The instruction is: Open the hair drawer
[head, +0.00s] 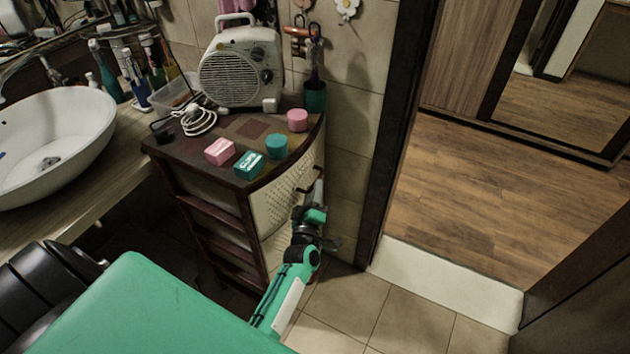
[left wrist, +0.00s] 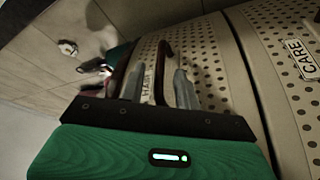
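The hair drawer (head: 293,191) is the upper beige, perforated front of the dark wooden cabinet and looks shut. In the left wrist view its panel (left wrist: 205,68) carries a white label, partly hidden, that seems to read HAIR. Its dark arched handle (left wrist: 164,60) also shows in the head view (head: 308,187). My left gripper (head: 314,203) is at the handle, in front of the drawer. In the left wrist view its fingers (left wrist: 158,86) are apart, one on each side of the handle, with gaps showing. Whether either finger touches it is unclear. My right gripper is out of view.
A lower drawer labelled CARE (left wrist: 295,60) adjoins the hair drawer. A fan heater (head: 240,68), pink and teal boxes and round tubs stand on the cabinet top (head: 225,130). A basin (head: 50,130) is at left. Tiled floor (head: 400,315) is clear at right.

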